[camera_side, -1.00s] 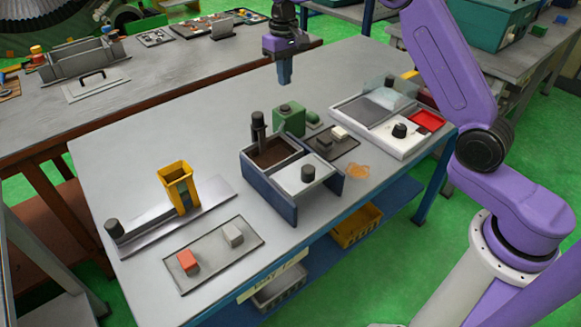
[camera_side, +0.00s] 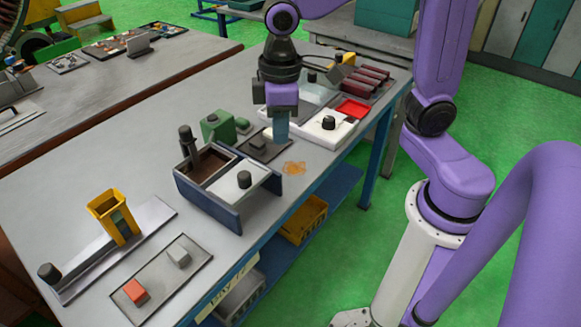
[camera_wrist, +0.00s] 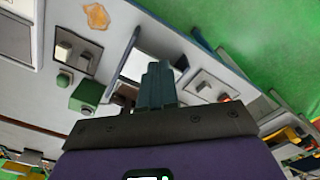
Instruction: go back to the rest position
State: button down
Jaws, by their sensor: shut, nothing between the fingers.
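My gripper (camera_side: 281,130) is shut and empty. No rest position is marked in either view.
Below the gripper's left lie a blue-walled box (camera_side: 215,203) with a black-knobbed lid and a green block (camera_side: 216,125). A yellow holder (camera_side: 113,215) stands on a metal rail at left. A tray (camera_side: 157,289) carries red and grey blocks. An orange patch (camera_side: 294,168) marks the bench.

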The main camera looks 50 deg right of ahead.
jog(key=s+d+f+n, duration=0.1)
jog(key=s+d+n, duration=0.1)
jog(key=s, duration=0.5)
jog(key=s+d+f+n, duration=0.2)
jog(key=s+d, duration=0.3)
jog(key=s, duration=0.3)
